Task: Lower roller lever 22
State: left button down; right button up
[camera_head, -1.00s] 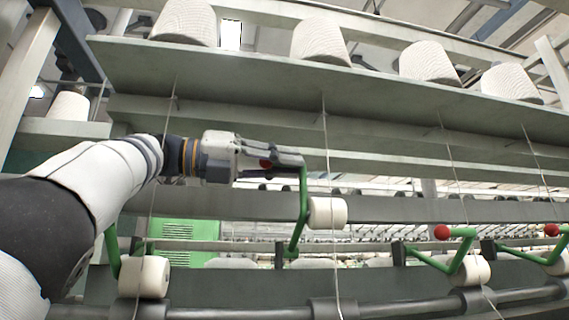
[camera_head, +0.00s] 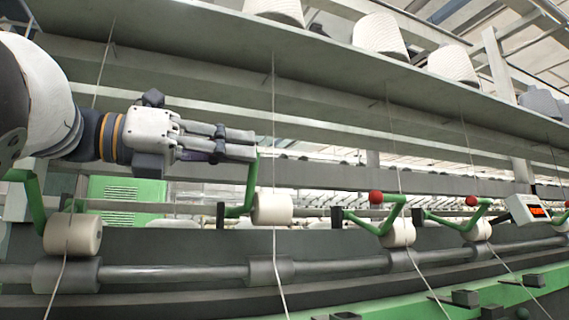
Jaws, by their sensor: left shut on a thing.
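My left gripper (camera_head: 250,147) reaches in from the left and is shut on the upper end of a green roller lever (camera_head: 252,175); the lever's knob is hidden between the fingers. A white roller (camera_head: 272,208) on this lever hangs above the grey drum (camera_head: 270,269), with a gap between them. A thread (camera_head: 274,120) runs down past the roller. I cannot read a number on the lever. My right gripper is not in view.
Other green levers with red knobs (camera_head: 376,197) and white rollers (camera_head: 397,234) stand to the right. Another roller (camera_head: 72,234) sits at the left, below my arm. A shelf (camera_head: 330,75) with yarn cones (camera_head: 380,36) runs overhead. A lit display (camera_head: 528,209) is at the right.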

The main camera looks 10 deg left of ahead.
pick_arm(q)
jog(key=c, duration=1.6)
grip_release()
jog(key=shift+c, duration=0.2)
jog(key=shift+s+d+r, duration=0.1)
jog(key=shift+s+d, duration=0.05)
jog(key=shift+d, duration=0.2)
jog(key=shift+a, duration=0.15)
jog(key=v, duration=0.7)
jog(key=shift+s, duration=0.15)
jog(key=shift+a, duration=0.1)
